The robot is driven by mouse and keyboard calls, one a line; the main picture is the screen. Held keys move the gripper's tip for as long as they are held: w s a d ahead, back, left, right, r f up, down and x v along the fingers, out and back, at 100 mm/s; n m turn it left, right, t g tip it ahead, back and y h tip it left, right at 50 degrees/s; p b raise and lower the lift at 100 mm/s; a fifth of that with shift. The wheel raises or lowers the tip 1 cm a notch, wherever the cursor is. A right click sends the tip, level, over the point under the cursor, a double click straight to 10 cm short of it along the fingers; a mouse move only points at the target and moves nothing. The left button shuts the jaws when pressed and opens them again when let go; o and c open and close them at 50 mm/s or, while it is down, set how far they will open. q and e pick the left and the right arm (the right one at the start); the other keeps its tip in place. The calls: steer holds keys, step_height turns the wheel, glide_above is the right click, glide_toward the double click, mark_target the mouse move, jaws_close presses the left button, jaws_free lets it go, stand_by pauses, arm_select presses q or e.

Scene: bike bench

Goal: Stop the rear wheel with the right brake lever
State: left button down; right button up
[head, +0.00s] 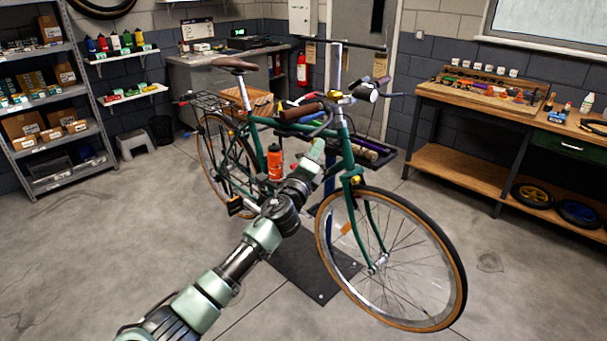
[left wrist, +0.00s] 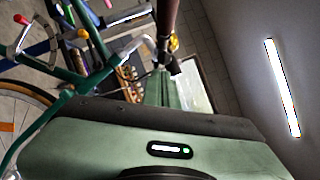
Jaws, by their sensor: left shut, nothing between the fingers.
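A green bike (head: 345,160) is held up by a stand, its front wheel (head: 390,260) toward me and its rear wheel (head: 225,160) farther back at left. The near brown handlebar grip (head: 300,113) is on the right-hand side of the bike; it also shows in the left wrist view (left wrist: 168,30). The right brake lever (head: 322,130) is thin and hard to make out below that grip. My left gripper (head: 316,146) is shut and empty, just below the grip and lever; I cannot tell whether it touches the lever. My right gripper is not in view.
An orange bottle (head: 275,162) is on the frame and a pedal (head: 235,205) sticks out toward me. A workbench (head: 460,100) with tools stands at right, shelves (head: 50,100) at left. The floor in front is clear.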

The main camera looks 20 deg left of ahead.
arm_select(q)
steer(key=s+a+b, duration=0.1)
steer(key=s+a, duration=0.1)
steer(key=s, duration=0.7)
steer(key=shift+a+f, duration=0.35)
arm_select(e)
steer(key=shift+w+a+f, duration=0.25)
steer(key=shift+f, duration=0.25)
arm_select(q)
steer(key=shift+s+d, duration=0.1)
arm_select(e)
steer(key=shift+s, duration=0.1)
